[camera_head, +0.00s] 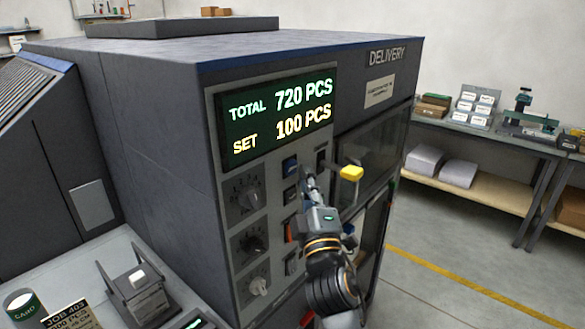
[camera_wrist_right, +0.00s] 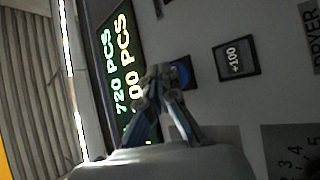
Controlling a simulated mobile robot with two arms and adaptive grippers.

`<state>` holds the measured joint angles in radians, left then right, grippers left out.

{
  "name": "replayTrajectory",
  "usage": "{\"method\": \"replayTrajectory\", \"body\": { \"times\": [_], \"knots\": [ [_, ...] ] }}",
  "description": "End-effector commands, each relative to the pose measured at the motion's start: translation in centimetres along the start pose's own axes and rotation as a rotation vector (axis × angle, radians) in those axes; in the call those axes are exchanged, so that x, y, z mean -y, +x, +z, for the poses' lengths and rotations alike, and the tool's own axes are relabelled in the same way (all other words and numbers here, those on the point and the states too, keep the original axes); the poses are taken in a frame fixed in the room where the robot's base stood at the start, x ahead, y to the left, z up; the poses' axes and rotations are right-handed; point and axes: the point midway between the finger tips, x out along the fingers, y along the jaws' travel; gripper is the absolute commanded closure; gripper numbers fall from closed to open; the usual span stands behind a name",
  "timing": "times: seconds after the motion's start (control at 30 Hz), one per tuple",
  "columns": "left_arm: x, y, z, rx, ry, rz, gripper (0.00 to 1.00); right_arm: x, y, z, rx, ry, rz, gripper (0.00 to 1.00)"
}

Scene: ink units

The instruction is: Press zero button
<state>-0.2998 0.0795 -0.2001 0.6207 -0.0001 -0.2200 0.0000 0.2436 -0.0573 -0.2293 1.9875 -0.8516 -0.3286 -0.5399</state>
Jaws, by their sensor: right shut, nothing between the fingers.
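The grey machine's front panel has a lit display (camera_head: 278,113) reading TOTAL 720 PCS and SET 100 PCS. Below it is a blue button (camera_head: 290,165), whose label I cannot read. In the right wrist view the blue button (camera_wrist_right: 181,73) is partly hidden behind my fingertips. My right gripper (camera_head: 308,177) is shut and empty, its tips close in front of the panel by the blue button. Whether they touch it I cannot tell. The fingers also show in the right wrist view (camera_wrist_right: 158,80). My left gripper is not in view.
A dark +100 button (camera_wrist_right: 236,58) sits beside the blue one. Several dials (camera_head: 244,194) are left of the buttons. A yellow knob (camera_head: 351,173) sticks out right of my gripper. A small stand (camera_head: 141,296) is at lower left. A shelf table (camera_head: 480,135) stands at right.

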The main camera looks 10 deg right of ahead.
Motion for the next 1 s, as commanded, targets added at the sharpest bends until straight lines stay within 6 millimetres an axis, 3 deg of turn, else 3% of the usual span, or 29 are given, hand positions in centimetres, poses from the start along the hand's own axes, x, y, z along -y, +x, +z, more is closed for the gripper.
{"method": "replayTrajectory", "body": {
  "times": [1.0],
  "knots": [
    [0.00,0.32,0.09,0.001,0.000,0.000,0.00,0.41,0.57,-0.44,0.000,0.001,0.000,1.00]
  ]
}}
